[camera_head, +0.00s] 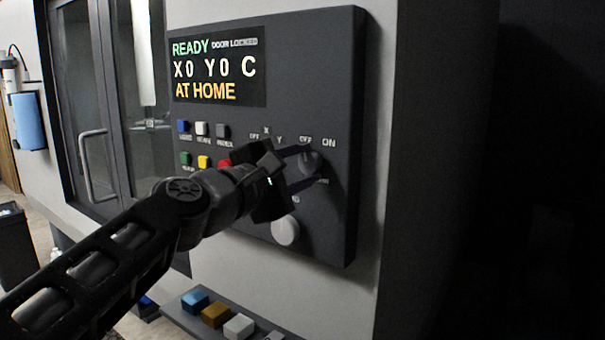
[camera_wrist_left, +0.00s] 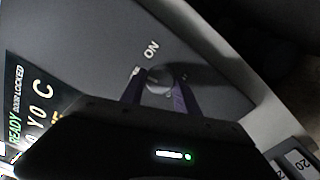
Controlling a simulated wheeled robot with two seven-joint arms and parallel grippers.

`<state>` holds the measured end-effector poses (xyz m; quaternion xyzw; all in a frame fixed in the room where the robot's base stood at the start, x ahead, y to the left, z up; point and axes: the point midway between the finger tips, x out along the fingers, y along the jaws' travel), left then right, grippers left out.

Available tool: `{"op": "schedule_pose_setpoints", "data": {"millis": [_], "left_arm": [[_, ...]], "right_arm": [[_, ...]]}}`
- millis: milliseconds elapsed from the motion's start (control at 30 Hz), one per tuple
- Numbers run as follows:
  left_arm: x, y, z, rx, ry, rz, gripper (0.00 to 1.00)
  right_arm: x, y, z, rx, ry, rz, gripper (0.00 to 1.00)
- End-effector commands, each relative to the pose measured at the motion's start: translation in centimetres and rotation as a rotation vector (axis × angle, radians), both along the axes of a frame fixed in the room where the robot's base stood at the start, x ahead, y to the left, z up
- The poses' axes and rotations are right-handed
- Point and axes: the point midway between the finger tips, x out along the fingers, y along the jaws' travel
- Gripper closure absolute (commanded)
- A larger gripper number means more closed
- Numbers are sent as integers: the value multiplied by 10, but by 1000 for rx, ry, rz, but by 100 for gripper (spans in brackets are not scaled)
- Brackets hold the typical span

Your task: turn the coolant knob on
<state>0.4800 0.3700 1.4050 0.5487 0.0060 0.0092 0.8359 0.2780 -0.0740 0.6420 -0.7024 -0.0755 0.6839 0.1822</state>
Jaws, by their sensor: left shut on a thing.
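The coolant knob (camera_head: 309,163) is a grey round knob on the right side of the dark control panel (camera_head: 335,60), below the labels OFF and ON. My left gripper (camera_head: 312,166) comes in from the left with its two fingers on either side of this knob, shut on it. In the left wrist view the knob (camera_wrist_left: 158,80) sits between the fingertips, with the ON label beside it. Part of the knob and the labels around it are hidden by the fingers. My right gripper does not show.
The panel screen (camera_head: 217,68) reads READY, DOOR LOCKED, X0 Y0 C and AT HOME. Several coloured buttons (camera_head: 203,161) lie left of my gripper. Another round pale knob (camera_head: 286,230) sits just below it. A shelf with coloured blocks (camera_head: 215,314) juts out under the panel.

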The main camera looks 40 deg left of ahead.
Motion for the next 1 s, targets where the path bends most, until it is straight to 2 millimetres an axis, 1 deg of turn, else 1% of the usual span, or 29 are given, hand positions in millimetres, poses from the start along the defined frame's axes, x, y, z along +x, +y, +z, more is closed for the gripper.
{"op": "schedule_pose_setpoints", "data": {"millis": [33,600,800,1000], "left_arm": [[0,-1,-4,44,2,-3,100],[1,0,-5,577,15,-3,100],[1,-1,-4,720,18,-3,100],[1,-1,-3,805,20,-4,100]], "right_arm": [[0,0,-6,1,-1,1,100],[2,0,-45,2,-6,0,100],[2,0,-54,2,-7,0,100],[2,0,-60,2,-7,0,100]]}}
